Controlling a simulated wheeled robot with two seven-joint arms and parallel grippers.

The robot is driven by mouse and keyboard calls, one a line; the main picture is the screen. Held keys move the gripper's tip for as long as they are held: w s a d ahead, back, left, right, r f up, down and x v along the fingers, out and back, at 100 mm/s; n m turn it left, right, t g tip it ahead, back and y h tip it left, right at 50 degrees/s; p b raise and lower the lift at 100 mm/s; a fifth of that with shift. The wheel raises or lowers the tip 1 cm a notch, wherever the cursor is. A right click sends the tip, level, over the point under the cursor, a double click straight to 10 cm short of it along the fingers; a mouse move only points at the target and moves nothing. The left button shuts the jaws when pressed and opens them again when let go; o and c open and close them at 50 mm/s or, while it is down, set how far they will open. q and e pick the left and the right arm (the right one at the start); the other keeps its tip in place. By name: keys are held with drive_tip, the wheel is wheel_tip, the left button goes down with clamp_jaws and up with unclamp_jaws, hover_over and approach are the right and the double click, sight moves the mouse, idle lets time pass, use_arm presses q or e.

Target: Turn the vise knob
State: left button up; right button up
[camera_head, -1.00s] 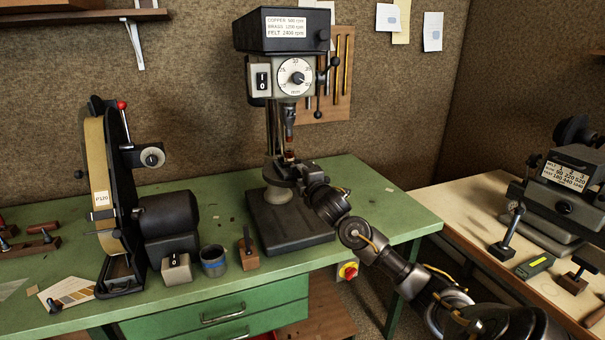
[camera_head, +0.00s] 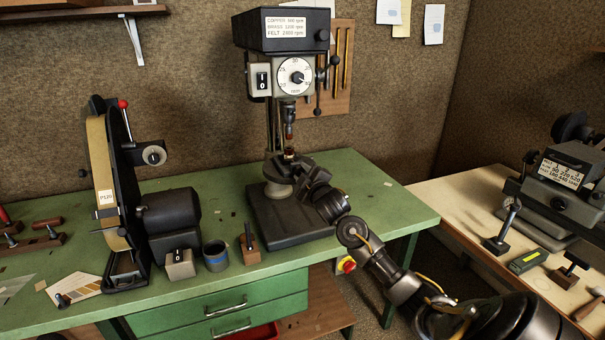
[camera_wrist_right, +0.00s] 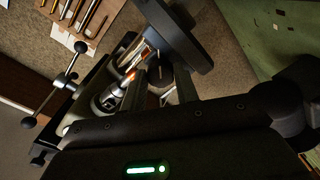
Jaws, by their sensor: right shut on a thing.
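The small dark vise (camera_head: 284,166) sits on the table of the drill press, below the chuck. My right gripper (camera_head: 301,178) reaches it from the front right. In the right wrist view its two fingers (camera_wrist_right: 162,87) stand on either side of a dark round vise knob (camera_wrist_right: 160,76) and are shut on it. The wrist hides most of the knob in the head view. A brass-coloured piece (camera_wrist_right: 143,54) shows near the vise jaws. My left gripper is in neither view.
The drill press chuck (camera_wrist_right: 109,98) is close to the fingers. Its base (camera_head: 285,220) stands on the green bench (camera_head: 385,205). A belt sander (camera_head: 108,190), a blue-banded cup (camera_head: 215,257) and a small wooden block (camera_head: 249,249) stand left. A second bench with tools is at right.

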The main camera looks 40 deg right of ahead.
drive_tip(key=shift+f, duration=0.1)
idle(0.3)
drive_tip(key=o, duration=1)
drive_tip(key=shift+s, duration=0.1)
drive_tip(key=shift+b+v, duration=1.7)
drive_tip(key=shift+v, duration=3.6)
